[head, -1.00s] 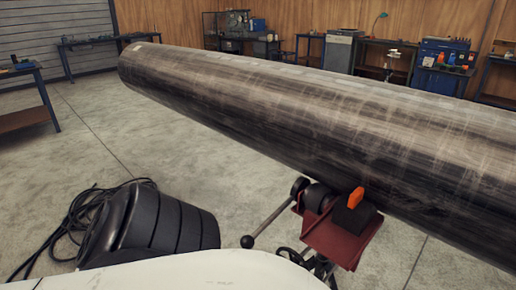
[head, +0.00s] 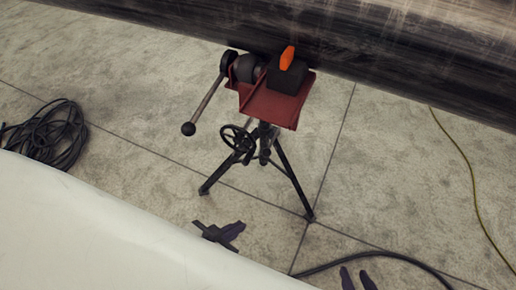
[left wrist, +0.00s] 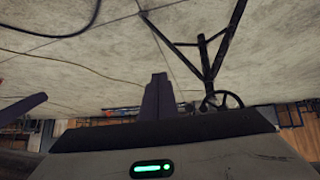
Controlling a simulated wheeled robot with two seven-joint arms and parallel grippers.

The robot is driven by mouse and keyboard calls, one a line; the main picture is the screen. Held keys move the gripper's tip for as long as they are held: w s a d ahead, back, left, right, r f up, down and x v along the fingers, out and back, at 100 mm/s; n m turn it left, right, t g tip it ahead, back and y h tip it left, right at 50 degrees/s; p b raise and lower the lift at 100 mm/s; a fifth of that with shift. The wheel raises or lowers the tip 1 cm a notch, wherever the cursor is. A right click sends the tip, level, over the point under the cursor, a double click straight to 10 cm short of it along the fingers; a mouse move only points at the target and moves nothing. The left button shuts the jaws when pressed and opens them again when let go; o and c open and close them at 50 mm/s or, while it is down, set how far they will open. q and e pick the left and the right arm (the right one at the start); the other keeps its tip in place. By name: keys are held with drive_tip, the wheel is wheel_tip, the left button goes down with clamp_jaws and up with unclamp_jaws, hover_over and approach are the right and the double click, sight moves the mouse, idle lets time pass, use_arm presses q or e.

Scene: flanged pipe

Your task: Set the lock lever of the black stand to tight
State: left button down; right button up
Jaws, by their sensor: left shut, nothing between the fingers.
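The stand has black tripod legs (head: 285,170), a dark red top plate (head: 270,108) and a black handwheel (head: 238,140). A long bar lever with a ball knob (head: 188,129) slants down-left from the roller end. An upright orange tab (head: 287,58) stands on a black block (head: 287,77). I cannot tell which is the lock lever. My left gripper (head: 228,236) is shut and empty, below the legs in the picture, apart from them. In the left wrist view its fingers (left wrist: 158,95) are together; the tripod legs (left wrist: 208,65) show beyond.
The large dark pipe (head: 410,55) crosses behind the stand top. A coiled black cable (head: 48,138) lies on the floor at left, another cable (head: 400,257) at lower right, and a thin yellow cord (head: 470,170) at right. Floor around the legs is mostly clear.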

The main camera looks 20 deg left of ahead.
use_arm(q)
drive_tip(key=w+a+r+n+t+y+b, duration=0.1)
drive_tip(key=w+a+r+t, duration=0.1)
drive_tip(key=w+r, duration=1.1)
drive_tip(key=shift+w+a+r+n+t+y, duration=0.15)
drive_tip(key=shift+w+a+n+t+y, duration=0.15)
drive_tip(key=shift+w+a+n, duration=0.15)
use_arm(e)
drive_tip(key=shift+w+a+f, duration=0.1)
drive_tip(key=shift+a+f, duration=0.1)
drive_tip(key=shift+f, duration=0.1)
use_arm(q)
drive_tip(key=shift+d, duration=0.1)
